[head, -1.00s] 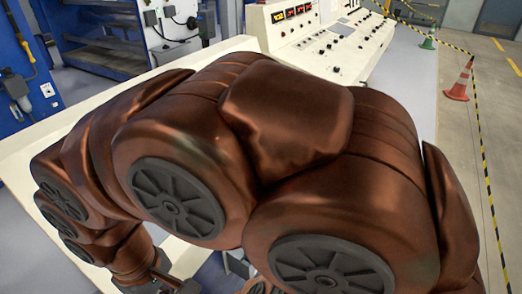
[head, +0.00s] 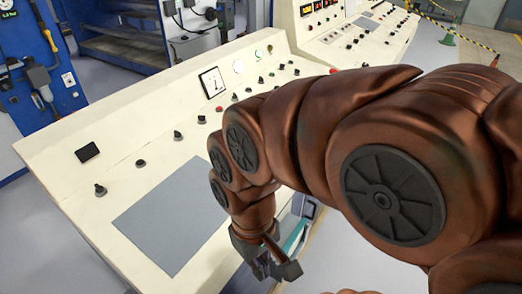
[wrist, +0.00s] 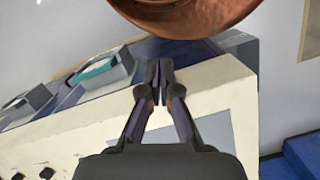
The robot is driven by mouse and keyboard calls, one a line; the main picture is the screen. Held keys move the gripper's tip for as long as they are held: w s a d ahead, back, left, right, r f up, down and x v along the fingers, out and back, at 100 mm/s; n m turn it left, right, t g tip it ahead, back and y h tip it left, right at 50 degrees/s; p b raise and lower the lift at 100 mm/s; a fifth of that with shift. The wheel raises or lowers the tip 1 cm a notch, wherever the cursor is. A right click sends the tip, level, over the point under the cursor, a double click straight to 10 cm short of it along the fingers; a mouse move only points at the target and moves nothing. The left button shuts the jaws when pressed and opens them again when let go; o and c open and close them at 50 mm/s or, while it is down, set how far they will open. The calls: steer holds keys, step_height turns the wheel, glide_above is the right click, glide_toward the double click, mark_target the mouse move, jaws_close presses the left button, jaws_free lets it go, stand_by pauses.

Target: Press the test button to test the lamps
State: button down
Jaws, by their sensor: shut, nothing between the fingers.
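I cannot tell which control is the test button; part of the console is hidden behind my arm. My gripper (head: 275,266) is low at the console's near edge, apart from the knobs. In the wrist view my gripper (wrist: 159,72) has its fingertips together and empty, with the cream console edge behind them.
A flat grey plate (head: 172,215) fills the console's front left. A grey box with a teal inside (head: 297,238) is beside my gripper. A second console section (head: 350,45) with red displays stands behind. A green cone (head: 447,38) and striped tape are at the far right.

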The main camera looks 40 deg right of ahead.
steer(key=w+d+r+m+t+y+p, duration=0.1)
steer(key=w+d+r+m+y+p, duration=0.15)
steer(key=w+m, duration=0.75)
steer(key=w+d+r+m+t+y+p, duration=0.1)
steer(key=w+r+m+y+p, duration=0.25)
steer(key=w+m, duration=0.55)
steer(key=w+d+m+t+p, duration=0.1)
steer(key=w+d+m+t, duration=0.1)
steer(key=w+d+m, duration=0.2)
steer(key=w+d+f+m+t+y+p, duration=0.1)
steer(key=w+d+m, duration=0.4)
steer(key=d, duration=0.6)
steer(key=w+d+m+t+y+p, duration=0.1)
steer(key=w+d+m+t+p, duration=0.2)
steer(key=d, duration=0.4)
steer(key=w+m, duration=0.1)
steer(key=m, duration=0.1)
steer(key=shift+w+d+f+m, duration=0.2)
steer(key=shift+d+f+m, duration=0.05)
steer(key=shift+f+m, duration=0.15)
steer(key=shift+f, duration=0.1)
steer(key=f+b, duration=0.6)
steer(key=b, duration=0.1)
steer(key=shift+w+a+f, duration=0.1)
steer(key=shift+w+f, duration=0.1)
steer(key=shift+w, duration=0.1)
steer(key=shift+w+a+f+p, duration=0.15)
steer(key=shift+f+p, duration=0.15)
steer(key=shift+f, duration=0.8)
